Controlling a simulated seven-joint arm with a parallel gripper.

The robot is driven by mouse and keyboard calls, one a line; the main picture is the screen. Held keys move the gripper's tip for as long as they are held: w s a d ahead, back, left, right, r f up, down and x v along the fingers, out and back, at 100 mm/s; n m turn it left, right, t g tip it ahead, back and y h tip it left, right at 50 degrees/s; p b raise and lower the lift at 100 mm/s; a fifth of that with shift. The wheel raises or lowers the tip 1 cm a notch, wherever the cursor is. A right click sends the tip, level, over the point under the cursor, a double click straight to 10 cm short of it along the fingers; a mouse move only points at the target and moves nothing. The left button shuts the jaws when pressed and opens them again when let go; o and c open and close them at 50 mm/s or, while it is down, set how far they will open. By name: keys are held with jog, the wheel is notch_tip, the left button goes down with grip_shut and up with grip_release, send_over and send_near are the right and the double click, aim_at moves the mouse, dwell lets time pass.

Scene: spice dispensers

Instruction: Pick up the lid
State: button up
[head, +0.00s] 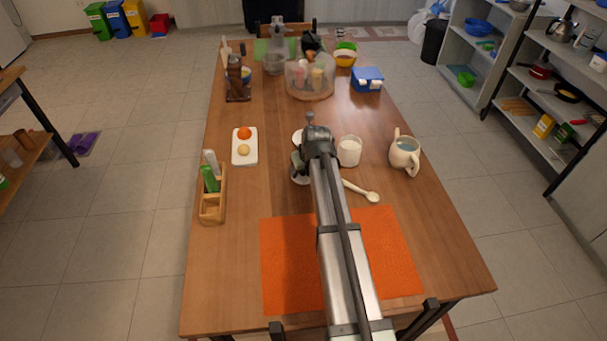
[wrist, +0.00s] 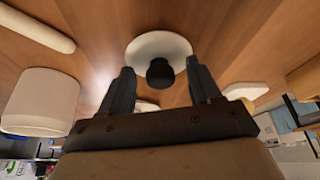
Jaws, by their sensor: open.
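The lid (wrist: 150,42) is a white round disc with a dark knob (wrist: 160,75), lying on the wooden table in the wrist view. My gripper (wrist: 159,68) is open, with one dark finger on each side of the knob as seen from the wrist. I cannot tell how far the fingertips are above the lid, and no contact shows. In the head view my arm reaches up the middle of the table, and my gripper (head: 298,162) is partly hidden by the wrist. A pale disc, likely the lid (head: 300,181), shows just left of my arm.
A white jar (head: 349,151), a spoon (head: 362,191) and a pitcher (head: 404,155) stand or lie right of my gripper. A white tray (head: 240,157) with two round items and a wooden holder (head: 212,210) are left. The orange mat (head: 385,255) is clear beside my arm.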

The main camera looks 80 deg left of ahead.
jog(key=shift+c, duration=0.3)
jog(key=c, duration=1.1)
notch_tip(320, 180, up, 9)
jog(key=shift+f, duration=0.1)
jog(key=shift+w+r, duration=0.2)
jog(key=shift+r, duration=0.2)
jog(key=shift+w+a+r, duration=1)
jog(key=shift+w+r, duration=0.05)
jog(key=shift+w, duration=1.6)
jog(key=shift+w+a+r, duration=1.05)
jog(key=shift+w+r, duration=0.05)
jog(key=shift+w, duration=1.6)
jog(key=shift+w+a+r, duration=1)
jog(key=shift+w+r, duration=0.05)
jog(key=shift+w, duration=1.6)
